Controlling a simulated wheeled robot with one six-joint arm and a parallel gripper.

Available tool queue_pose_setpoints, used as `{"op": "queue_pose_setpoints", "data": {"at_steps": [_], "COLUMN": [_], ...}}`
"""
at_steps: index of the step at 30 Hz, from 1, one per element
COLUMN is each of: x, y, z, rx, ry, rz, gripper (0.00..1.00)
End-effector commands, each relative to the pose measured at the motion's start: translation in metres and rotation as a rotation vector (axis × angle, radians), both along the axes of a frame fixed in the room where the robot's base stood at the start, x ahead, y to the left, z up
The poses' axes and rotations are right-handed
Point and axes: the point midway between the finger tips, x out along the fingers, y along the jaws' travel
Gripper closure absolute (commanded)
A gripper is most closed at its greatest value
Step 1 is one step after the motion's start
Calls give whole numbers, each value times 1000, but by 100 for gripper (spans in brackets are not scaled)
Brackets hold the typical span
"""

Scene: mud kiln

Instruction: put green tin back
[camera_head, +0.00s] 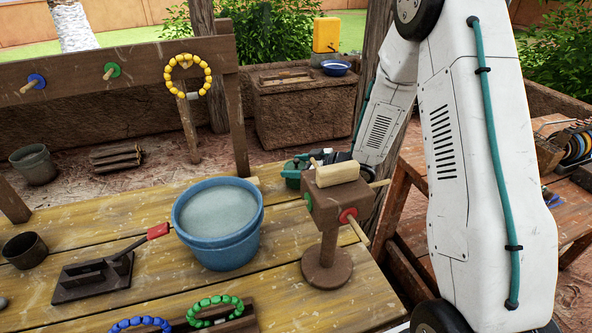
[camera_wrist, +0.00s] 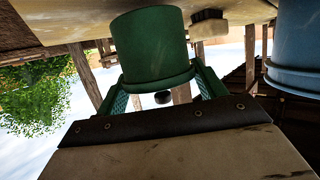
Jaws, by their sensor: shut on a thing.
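The green tin (camera_head: 292,174) is near the far edge of the yellow plank table (camera_head: 120,222), behind the wooden stand. It is partly hidden by the stand and by my gripper (camera_head: 308,163). In the wrist view, which looks upside down, the tin (camera_wrist: 150,45) fills the gap between the two green fingers of my gripper (camera_wrist: 163,82). My gripper is shut on it. The tin looks upright. I cannot tell whether its base touches the table.
The wooden stand (camera_head: 327,228) with coloured pegs and a pale block (camera_head: 337,173) on top is close in front. A blue water bucket (camera_head: 218,240) stands left of it. A press with a red handle (camera_head: 157,231) and bead rings (camera_head: 215,308) lie further left and nearer.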

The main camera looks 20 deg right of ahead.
Motion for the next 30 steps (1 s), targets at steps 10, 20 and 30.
{"op": "queue_pose_setpoints", "data": {"at_steps": [10, 20, 30], "x": [0, 0, -9], "y": [2, 2, -9], "z": [-13, -16, -7], "rx": [-1, -1, -1], "ry": [-1, -1, -2], "rz": [4, 4, 0], "gripper": [53, 9, 9]}}
